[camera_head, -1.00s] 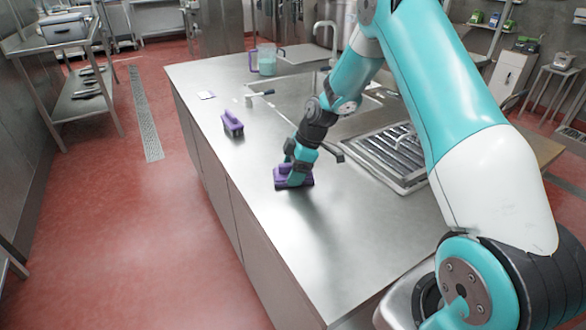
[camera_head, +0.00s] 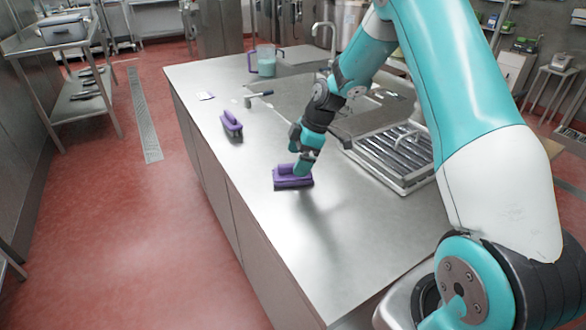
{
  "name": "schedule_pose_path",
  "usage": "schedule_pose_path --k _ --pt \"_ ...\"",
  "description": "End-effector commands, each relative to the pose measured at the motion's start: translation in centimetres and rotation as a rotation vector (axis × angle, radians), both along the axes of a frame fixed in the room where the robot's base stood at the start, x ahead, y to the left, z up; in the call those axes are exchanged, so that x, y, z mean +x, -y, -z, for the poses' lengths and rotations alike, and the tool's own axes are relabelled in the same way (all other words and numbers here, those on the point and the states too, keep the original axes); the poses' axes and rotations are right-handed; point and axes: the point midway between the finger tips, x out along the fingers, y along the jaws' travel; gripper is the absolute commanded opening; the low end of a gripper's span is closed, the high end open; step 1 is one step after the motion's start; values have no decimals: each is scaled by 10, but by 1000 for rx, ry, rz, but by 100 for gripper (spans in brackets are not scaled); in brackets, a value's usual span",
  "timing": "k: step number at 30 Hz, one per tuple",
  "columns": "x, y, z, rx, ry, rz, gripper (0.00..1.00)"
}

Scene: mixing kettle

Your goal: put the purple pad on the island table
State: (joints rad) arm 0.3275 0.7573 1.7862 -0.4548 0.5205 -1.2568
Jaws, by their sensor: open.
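A purple pad (camera_head: 289,181) with a dark underside lies flat on the steel island table (camera_head: 270,235), near its left edge. A second purple pad-like brush (camera_head: 232,125) lies farther back on the same table. My gripper (camera_head: 302,168) is open, just above and at the right end of the nearer pad. It partly overlaps the pad's handle, and I cannot tell whether it touches it.
A sink and a ribbed drain rack (camera_head: 395,155) are set into the table to the right of my gripper. A clear jug (camera_head: 266,60), a long-handled tool (camera_head: 258,95) and a small white card (camera_head: 205,96) are farther back. The table's front part is clear.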

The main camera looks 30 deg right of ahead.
Motion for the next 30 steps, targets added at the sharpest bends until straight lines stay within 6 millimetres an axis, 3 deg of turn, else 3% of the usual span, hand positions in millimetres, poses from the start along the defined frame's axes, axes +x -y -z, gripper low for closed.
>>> schedule_pose_path --k 6,12,14,17,20,24,27,30 --pt "-7 17 -44 -2 4 1 99" --pt "-11 25 -67 0 2 1 99" --pt "-13 21 -73 1 -2 3 99" --pt "-25 -8 -94 7 -24 29 99" --pt "-57 -62 -125 18 -72 92 99" --pt "-137 -140 -162 36 -167 221 99" --pt "-200 -175 -176 41 -231 313 99" --pt "-253 -193 -179 43 -282 392 99"
